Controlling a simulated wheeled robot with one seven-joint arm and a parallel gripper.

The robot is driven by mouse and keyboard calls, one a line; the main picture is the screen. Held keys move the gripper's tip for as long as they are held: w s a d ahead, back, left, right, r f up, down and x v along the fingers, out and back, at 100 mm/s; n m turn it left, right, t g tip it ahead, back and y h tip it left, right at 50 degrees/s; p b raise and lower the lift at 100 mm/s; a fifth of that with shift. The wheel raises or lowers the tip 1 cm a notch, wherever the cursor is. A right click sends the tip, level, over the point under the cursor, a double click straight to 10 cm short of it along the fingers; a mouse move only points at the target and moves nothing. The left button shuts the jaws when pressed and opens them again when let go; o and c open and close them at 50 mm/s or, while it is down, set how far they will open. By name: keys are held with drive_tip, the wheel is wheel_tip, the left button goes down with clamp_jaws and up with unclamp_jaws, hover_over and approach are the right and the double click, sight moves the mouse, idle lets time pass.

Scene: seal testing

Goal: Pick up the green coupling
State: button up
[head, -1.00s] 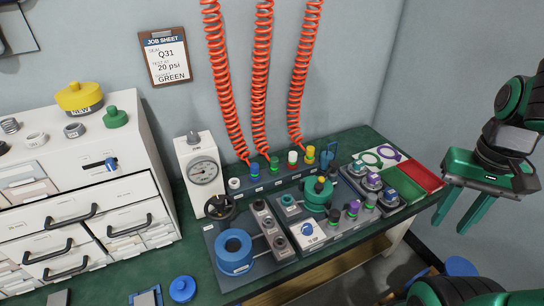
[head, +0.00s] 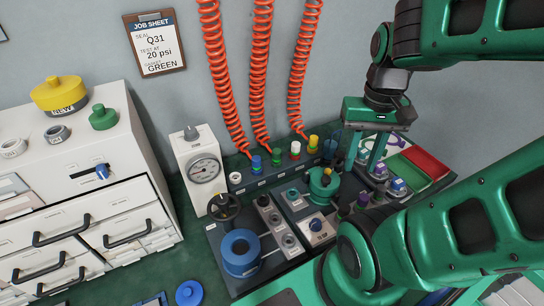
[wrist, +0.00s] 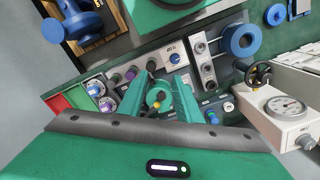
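The green coupling (head: 276,159) stands upright in the rail at the back of the bench, between the blue coupling (head: 256,163) and the white coupling (head: 295,149), in the head view. A yellow coupling (head: 313,143) stands at the right of the row. My gripper (head: 362,166) is open and empty, to the right of the row and above the right part of the bench. In the wrist view, my gripper (wrist: 161,82) has its fingers spread over the green round fixture (wrist: 160,95). I cannot make out the green coupling for sure there; the palm hides part of the bench.
Orange coiled hoses (head: 260,75) hang behind the couplings. A white gauge box (head: 196,155) stands left of the rail. The green fixture (head: 319,187) and a blue ring (head: 240,249) sit in front. Drawers (head: 105,215) stand at left. Red and green trays (head: 426,163) lie at right.

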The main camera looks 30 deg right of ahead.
drive_tip(key=o, duration=0.4)
drive_tip(key=shift+o, duration=0.4)
drive_tip(key=shift+s+r, duration=0.3)
drive_tip(key=shift+s, duration=0.05)
drive_tip(key=m, duration=0.3)
hover_over(277, 150)
wheel_tip(277, 150, down, 14)
drive_tip(key=shift+s+a+f, duration=0.1)
drive_tip(key=shift+a+f, duration=0.15)
drive_tip(key=shift+f, duration=0.15)
drive_tip(key=shift+d+f, duration=0.15)
drive_tip(key=shift+f, duration=5)
